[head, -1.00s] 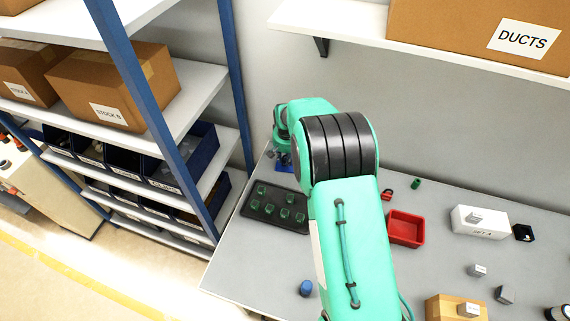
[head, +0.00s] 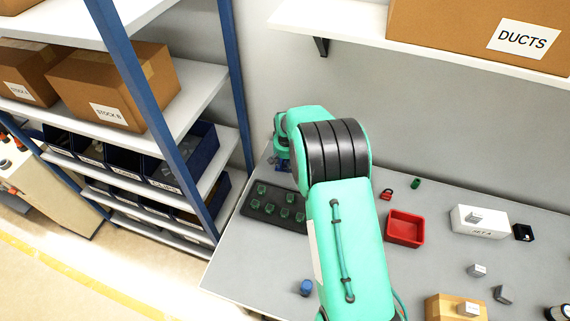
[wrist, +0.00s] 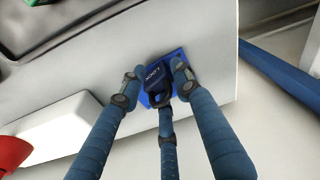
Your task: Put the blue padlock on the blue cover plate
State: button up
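The blue padlock (wrist: 156,76), with a dark body and a white label, sits between the fingers of my gripper (wrist: 156,78) in the wrist view. The fingers close on it from both sides, and the third finger is by its shackle. The blue cover plate (wrist: 181,56) lies flat on the bench right behind and under the padlock, its edges showing around it. I cannot tell whether the padlock touches the plate. In the head view my gripper (head: 283,163) is low at the bench's far left corner, and the padlock and plate are mostly hidden.
A dark tray (head: 257,216) with several green pieces lies just in front of the plate. A red bin (head: 405,229), a red padlock (head: 386,194) and a green cylinder (head: 416,183) are to the right. A blue cylinder (head: 306,287) stands near the front edge. A shelving rack (head: 178,150) stands left.

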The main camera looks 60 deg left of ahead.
jog(key=shift+o, duration=0.2)
jog(key=shift+r, duration=0.1)
notch_tip(320, 180, up, 12)
jog(key=d, duration=0.1)
jog(key=shift+s+d, duration=0.25)
jog(key=shift+d, duration=0.1)
dwell(0.6)
dwell(0.5)
jog(key=shift+w, duration=0.1)
